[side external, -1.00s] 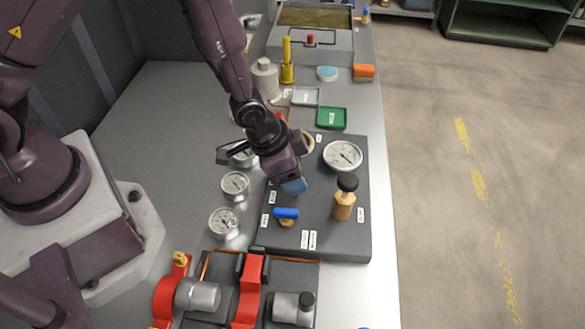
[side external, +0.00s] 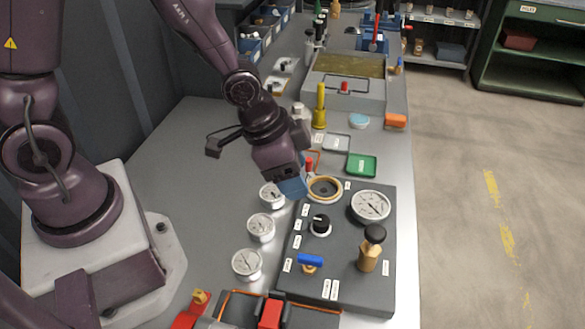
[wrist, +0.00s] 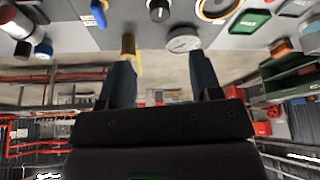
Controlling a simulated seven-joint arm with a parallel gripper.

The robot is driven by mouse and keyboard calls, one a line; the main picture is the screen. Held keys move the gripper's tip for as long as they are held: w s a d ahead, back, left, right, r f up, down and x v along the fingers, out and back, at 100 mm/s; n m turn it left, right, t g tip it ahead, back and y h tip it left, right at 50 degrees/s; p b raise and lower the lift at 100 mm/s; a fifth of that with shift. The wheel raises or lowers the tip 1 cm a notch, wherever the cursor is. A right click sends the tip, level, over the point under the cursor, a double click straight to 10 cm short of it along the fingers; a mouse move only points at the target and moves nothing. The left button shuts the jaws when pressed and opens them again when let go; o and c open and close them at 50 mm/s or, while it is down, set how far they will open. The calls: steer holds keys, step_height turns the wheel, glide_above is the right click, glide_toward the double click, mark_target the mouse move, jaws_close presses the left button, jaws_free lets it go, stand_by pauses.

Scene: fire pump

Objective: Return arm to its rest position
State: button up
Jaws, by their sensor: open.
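My gripper (side external: 292,188) hangs above the left far edge of the dark panel (side external: 345,285), beside a brass-rimmed round port (side external: 324,188). In the wrist view my gripper (wrist: 160,80) shows two dark blue fingers, spread apart with nothing held between them. The wrist camera looks outward across the room, with the panel parts upside down along its top edge. My arm is bent, reaching from its base at the left over the steel bench. Whether the fingers touch anything below is hidden in the side view, but they appear clear.
The panel carries a large gauge (side external: 370,206), a black knob (side external: 320,225), a blue-handled valve (side external: 310,261) and a brass fitting with black cap (side external: 370,248). Several loose gauges (side external: 261,227) lie left of it. A green tray (side external: 362,165) and a yellow-handled part (side external: 320,105) stand behind.

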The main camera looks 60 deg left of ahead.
steer(key=shift+s+r, duration=0.1)
steer(key=shift+r, duration=0.05)
steer(key=s+a+r+n+y, duration=0.1)
steer(key=s+a+r+n, duration=0.2)
steer(key=r, duration=0.6)
steer(key=s+a+r+n+t+y, duration=0.1)
steer(key=s+a+r+n, duration=0.2)
steer(key=s+a+r, duration=0.3)
step_height(320, 180, up, 4)
steer(key=shift+s+a+r+t, duration=0.1)
steer(key=shift+s+a+t, duration=0.25)
steer(key=shift+s, duration=0.85)
